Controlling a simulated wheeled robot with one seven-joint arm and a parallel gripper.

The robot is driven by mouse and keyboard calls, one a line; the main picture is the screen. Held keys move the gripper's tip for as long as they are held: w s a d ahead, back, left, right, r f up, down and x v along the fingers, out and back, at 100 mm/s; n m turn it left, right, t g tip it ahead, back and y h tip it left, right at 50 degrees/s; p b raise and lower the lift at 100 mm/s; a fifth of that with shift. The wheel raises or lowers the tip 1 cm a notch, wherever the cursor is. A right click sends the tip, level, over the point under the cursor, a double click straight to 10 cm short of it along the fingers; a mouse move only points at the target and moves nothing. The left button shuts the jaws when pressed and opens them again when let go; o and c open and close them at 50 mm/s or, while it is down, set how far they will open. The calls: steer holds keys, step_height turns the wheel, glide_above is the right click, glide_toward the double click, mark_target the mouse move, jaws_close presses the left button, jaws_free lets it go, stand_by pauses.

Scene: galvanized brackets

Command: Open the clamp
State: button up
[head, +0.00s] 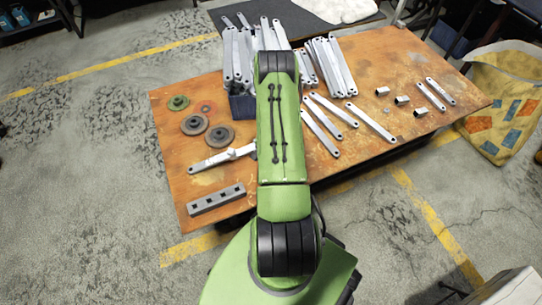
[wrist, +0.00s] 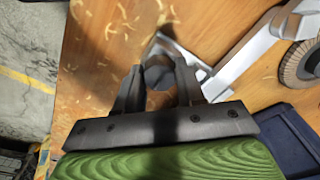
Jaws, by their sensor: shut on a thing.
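The clamp (head: 222,159) is a silver metal bar with a lever, lying on the left part of the rust-stained table, its right end running up to my arm. In the wrist view its silver body (wrist: 232,62) is at the right, with an angled arm reaching toward my fingers. My gripper (wrist: 158,76) has its two dark fingers on either side of a dark round grip (wrist: 157,74), which appears to be the end of the clamp's handle, and is shut on it. In the head view my arm hides the gripper and the grip. How far the clamp stands open is unclear.
The table (head: 172,112) carries grinding discs (head: 219,136), a grey bar with square holes (head: 216,199) and loose brackets (head: 372,121) at right. A blue bin (head: 241,106) of upright brackets stands behind my arm; a blue bin corner (wrist: 299,140) shows in the wrist view.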

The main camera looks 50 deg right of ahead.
steer(key=n, duration=0.5)
steer(key=shift+n, duration=0.3)
steer(key=n, duration=0.8)
steer(key=shift+n, duration=0.3)
steer(key=n, duration=0.3)
steer(key=shift+n, duration=0.4)
steer(key=o, duration=0.9)
steer(key=shift+o, duration=0.2)
